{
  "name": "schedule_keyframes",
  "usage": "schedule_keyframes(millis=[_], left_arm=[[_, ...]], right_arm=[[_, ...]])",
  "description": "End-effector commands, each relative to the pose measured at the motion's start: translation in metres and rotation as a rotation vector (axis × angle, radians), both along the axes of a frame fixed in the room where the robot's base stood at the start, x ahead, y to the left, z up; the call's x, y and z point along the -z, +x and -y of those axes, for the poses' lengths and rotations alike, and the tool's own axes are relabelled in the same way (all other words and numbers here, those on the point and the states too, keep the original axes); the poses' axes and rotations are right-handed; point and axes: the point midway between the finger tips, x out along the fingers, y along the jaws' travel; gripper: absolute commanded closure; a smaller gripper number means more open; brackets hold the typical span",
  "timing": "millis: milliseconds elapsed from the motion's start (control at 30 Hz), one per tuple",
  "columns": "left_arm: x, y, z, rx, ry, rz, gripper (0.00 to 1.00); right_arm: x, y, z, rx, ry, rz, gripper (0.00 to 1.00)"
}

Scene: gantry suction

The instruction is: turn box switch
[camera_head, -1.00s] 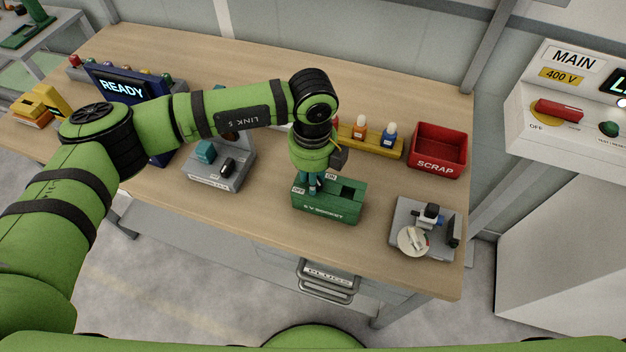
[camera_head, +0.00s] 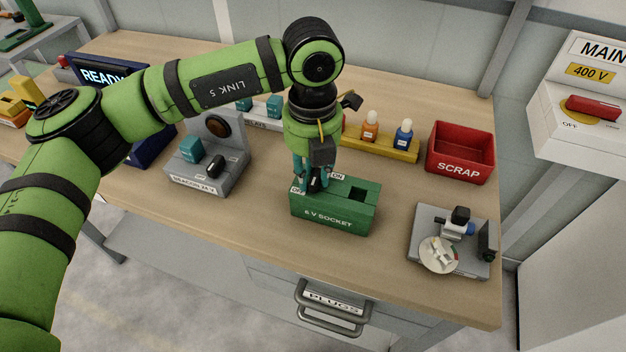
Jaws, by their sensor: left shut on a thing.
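The green box (camera_head: 345,222) labelled "6 V SOCKET" stands on the wooden bench, with OFF and ON labels on its top and a dark square socket opening at its right. My left gripper (camera_head: 313,187) points down onto the top left of the box, between the OFF and ON labels. Its teal fingers are shut on the small black switch knob (camera_head: 316,184), which they partly hide. I cannot tell the exact angle of the knob. My right gripper is not in view.
A grey beacon unit (camera_head: 207,180) with its own black switch stands left of the box. A red scrap bin (camera_head: 462,150) and a grey fixture (camera_head: 470,255) stand to the right. A yellow bottle rack (camera_head: 385,146) is behind. Bare bench lies in front.

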Motion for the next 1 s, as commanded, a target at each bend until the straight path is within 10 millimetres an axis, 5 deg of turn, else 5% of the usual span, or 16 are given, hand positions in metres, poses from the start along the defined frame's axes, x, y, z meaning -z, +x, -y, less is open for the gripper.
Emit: schedule_keyframes(millis=[700, 733, 767, 1000], left_arm=[[-0.0011, 0.0006, 0.0002, 0.073, -0.001, 0.001, 1.00], [-0.0011, 0.0006, 0.0002, 0.073, -0.001, 0.001, 0.61], [-0.0010, 0.0006, 0.0002, 0.073, -0.001, 0.001, 0.49], [-0.0006, 0.0006, 0.0001, 0.072, 0.000, 0.001, 0.48]], right_arm=[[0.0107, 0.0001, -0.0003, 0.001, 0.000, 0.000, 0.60], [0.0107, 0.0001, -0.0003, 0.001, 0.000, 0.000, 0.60], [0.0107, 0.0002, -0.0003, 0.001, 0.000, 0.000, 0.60], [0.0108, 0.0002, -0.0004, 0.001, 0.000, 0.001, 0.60]])
